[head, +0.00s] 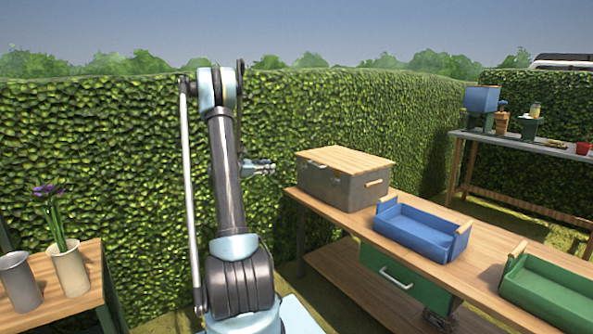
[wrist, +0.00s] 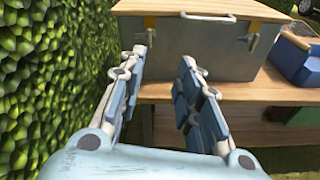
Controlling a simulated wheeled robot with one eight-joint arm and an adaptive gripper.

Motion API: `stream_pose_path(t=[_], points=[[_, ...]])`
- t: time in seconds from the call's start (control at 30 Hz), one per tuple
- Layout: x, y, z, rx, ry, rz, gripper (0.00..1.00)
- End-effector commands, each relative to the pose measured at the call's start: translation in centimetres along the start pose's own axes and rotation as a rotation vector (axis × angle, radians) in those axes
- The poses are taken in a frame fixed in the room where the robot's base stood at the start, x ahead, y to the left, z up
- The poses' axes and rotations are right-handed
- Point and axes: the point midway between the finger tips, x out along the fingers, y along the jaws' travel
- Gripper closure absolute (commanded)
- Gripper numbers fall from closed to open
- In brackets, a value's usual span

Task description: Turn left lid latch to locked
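The left latch (wrist: 149,27), brass-coloured, is at the lid's edge above my left fingertip. A second brass latch (wrist: 253,32) is toward the right of the same face. Whether either latch is locked is too small to tell. My gripper (wrist: 163,57) is open and empty, its fingers apart in front of the box. In the head view my gripper (head: 262,167) is left of the box.
Blue tray (head: 420,229) and green tray (head: 550,294) stand on the table (head: 385,212), right of the box. A green drawer (head: 395,287) hangs below. A hedge (wrist: 45,90) is close on the left. A small table (head: 75,262) with vases stands at far left.

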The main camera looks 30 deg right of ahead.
Motion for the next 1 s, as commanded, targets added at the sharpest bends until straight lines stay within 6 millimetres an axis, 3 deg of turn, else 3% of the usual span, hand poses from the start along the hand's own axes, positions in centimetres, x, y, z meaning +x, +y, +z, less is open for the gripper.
stream_pose_path(t=[0.2,0.4,0.67,1.0], points=[[2.9,1.5,-3.0,-0.143,-0.108,0.003,0.69],[4.0,1.9,-4.2,-0.208,-0.155,0.000,0.69],[6.0,2.0,-4.0,-0.218,-0.162,-0.001,0.69],[11.9,2.1,-3.0,-0.216,-0.162,-0.003,0.69]])
